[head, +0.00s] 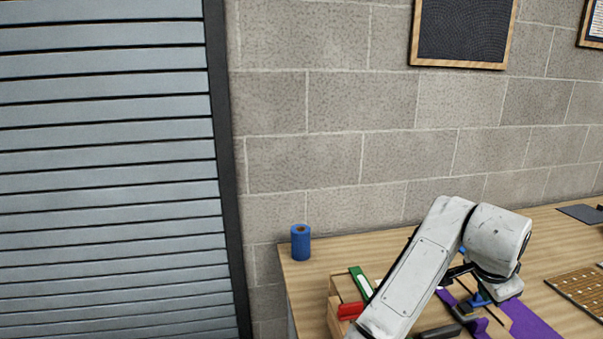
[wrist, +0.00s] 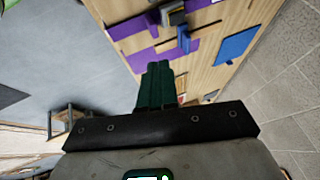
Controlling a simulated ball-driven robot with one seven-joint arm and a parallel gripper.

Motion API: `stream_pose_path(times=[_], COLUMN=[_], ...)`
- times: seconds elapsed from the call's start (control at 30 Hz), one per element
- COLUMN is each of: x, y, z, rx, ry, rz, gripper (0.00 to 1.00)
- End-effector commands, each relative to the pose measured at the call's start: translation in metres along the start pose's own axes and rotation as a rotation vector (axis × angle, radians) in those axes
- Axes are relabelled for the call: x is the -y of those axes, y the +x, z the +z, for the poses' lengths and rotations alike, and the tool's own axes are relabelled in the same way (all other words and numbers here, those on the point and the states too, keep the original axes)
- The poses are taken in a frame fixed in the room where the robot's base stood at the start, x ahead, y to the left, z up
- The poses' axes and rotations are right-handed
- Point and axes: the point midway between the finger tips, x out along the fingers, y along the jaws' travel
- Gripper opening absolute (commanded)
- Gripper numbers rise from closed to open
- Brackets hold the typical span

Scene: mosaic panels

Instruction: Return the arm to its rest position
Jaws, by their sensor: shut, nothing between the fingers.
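My gripper (wrist: 158,68) shows in the wrist view as dark green fingers held together with nothing between them. The fingertips appear apart from the wooden table (wrist: 205,75), which lies beyond them. In the head view my white arm reaches over the right part of the table (head: 345,245) and bends down at the wrist. The fingers cannot be clearly made out there.
A blue roll (head: 300,242) stands at the table's back left corner. A wooden box (head: 335,305) with red and green items is left of my arm. Purple strips (head: 533,322) and a perforated board (head: 578,290) lie right. A brick wall (head: 330,150) stands behind.

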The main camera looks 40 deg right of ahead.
Motion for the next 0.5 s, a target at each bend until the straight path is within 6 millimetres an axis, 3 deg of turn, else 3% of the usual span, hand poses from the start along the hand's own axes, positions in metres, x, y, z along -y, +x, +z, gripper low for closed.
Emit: stream_pose_path(times=[0.13, 0.27, 0.4, 0.5], x=[0.027, 0.048, 0.056, 0.049], y=[-0.007, -0.013, -0.014, -0.011], z=[0.011, 0.042, 0.097, 0.146], rx=[-0.109, -0.163, -0.175, -0.153], ry=[-0.28, -0.548, -0.851, -1.073], rz=[-0.134, -0.246, -0.358, -0.434], gripper=[0.0, 0.0, 0.0, 0.0])
